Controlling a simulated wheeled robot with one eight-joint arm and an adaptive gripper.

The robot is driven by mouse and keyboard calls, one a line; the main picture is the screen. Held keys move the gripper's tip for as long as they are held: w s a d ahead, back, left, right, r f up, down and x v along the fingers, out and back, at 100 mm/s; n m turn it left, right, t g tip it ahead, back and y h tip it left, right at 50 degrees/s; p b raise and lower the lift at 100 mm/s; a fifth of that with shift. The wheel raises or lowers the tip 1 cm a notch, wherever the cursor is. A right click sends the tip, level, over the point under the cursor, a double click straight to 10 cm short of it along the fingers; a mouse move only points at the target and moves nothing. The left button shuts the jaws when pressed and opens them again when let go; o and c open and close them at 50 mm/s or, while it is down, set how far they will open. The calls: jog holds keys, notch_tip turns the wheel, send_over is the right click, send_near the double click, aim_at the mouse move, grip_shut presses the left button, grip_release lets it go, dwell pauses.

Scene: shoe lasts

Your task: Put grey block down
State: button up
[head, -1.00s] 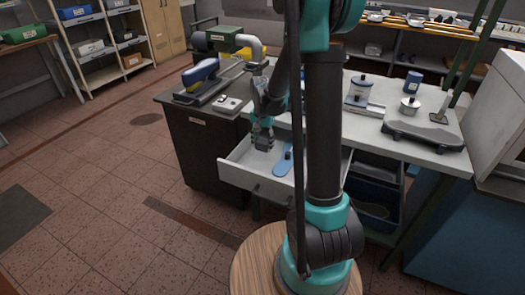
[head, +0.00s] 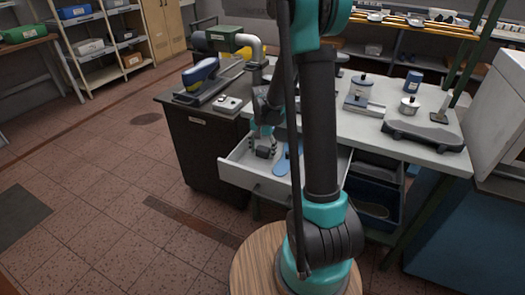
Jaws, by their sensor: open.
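The grey block (head: 264,153) is small and dark and sits inside the open white drawer (head: 253,181), towards its left side. My gripper (head: 264,146) is open and points down right above the block, with its fingertips at or just over the block's top. I cannot tell whether the fingers still touch it. The block's underside and the drawer floor beneath it are too small to make out clearly.
A blue flat piece (head: 283,166) lies in the drawer, right of the block. A dark cabinet (head: 205,150) stands left. The floor in front is clear.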

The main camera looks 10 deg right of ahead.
aim_at(263, 149)
notch_tip(263, 149, up, 12)
jog(key=shift+r, duration=0.15)
dwell(0.6)
jog(key=shift+s, duration=0.15)
